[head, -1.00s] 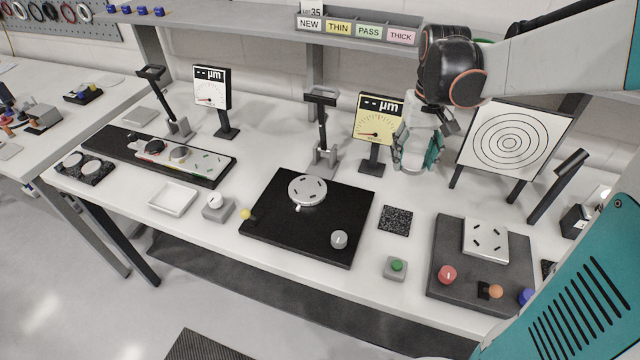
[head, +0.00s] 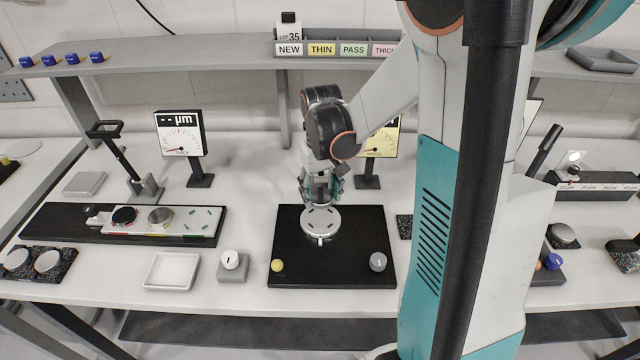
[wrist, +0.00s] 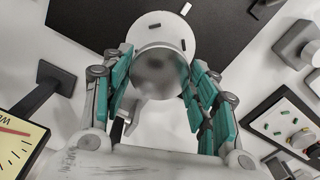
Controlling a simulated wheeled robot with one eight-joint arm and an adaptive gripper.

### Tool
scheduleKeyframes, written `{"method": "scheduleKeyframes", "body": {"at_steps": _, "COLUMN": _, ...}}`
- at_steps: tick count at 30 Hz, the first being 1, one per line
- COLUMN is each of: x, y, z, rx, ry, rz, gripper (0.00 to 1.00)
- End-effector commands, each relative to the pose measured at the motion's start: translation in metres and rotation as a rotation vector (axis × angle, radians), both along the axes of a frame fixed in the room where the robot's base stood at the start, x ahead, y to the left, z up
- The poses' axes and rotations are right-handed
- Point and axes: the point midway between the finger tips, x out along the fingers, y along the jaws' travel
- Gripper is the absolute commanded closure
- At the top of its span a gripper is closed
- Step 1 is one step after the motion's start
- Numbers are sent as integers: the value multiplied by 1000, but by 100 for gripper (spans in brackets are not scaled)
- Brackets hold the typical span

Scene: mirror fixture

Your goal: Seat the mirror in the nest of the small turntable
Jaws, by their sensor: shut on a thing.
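The mirror is a round, shiny grey disc (wrist: 160,72) between my fingers in the wrist view. My gripper (head: 321,196) is shut on it, with teal fingers on both sides of its rim. The small turntable is a pale round plate (head: 320,223) with dark slots, standing on a black board. In the wrist view the turntable (wrist: 150,27) lies just beyond the mirror, which overlaps part of it and hides some of its face. My gripper is over the turntable's far side in the head view. I cannot tell the gap between mirror and turntable.
The black board (head: 290,245) carries a yellow knob (head: 277,266) and a grey knob (head: 378,261). A yellow dial gauge (head: 381,140) stands close behind my gripper to the right. A white tray (head: 171,270) lies to the left. My arm hides much of the right side.

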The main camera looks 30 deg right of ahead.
Motion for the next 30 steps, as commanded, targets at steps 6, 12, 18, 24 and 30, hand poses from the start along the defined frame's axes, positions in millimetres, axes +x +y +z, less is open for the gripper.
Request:
{"method": "scheduleKeyframes", "body": {"at_steps": 6, "x": 0, "y": 0, "z": -7, "rx": 0, "ry": 0, "rz": 0, "gripper": 73}}
{"method": "scheduleKeyframes", "body": {"at_steps": 12, "x": 0, "y": 0, "z": -21, "rx": 0, "ry": 0, "rz": 0, "gripper": 73}}
{"method": "scheduleKeyframes", "body": {"at_steps": 18, "x": 0, "y": 0, "z": -39, "rx": 0, "ry": 0, "rz": 0, "gripper": 73}}
{"method": "scheduleKeyframes", "body": {"at_steps": 24, "x": 0, "y": 0, "z": -56, "rx": 0, "ry": 0, "rz": 0, "gripper": 73}}
{"method": "scheduleKeyframes", "body": {"at_steps": 30, "x": 0, "y": 0, "z": -62, "rx": 0, "ry": 0, "rz": 0, "gripper": 73}}
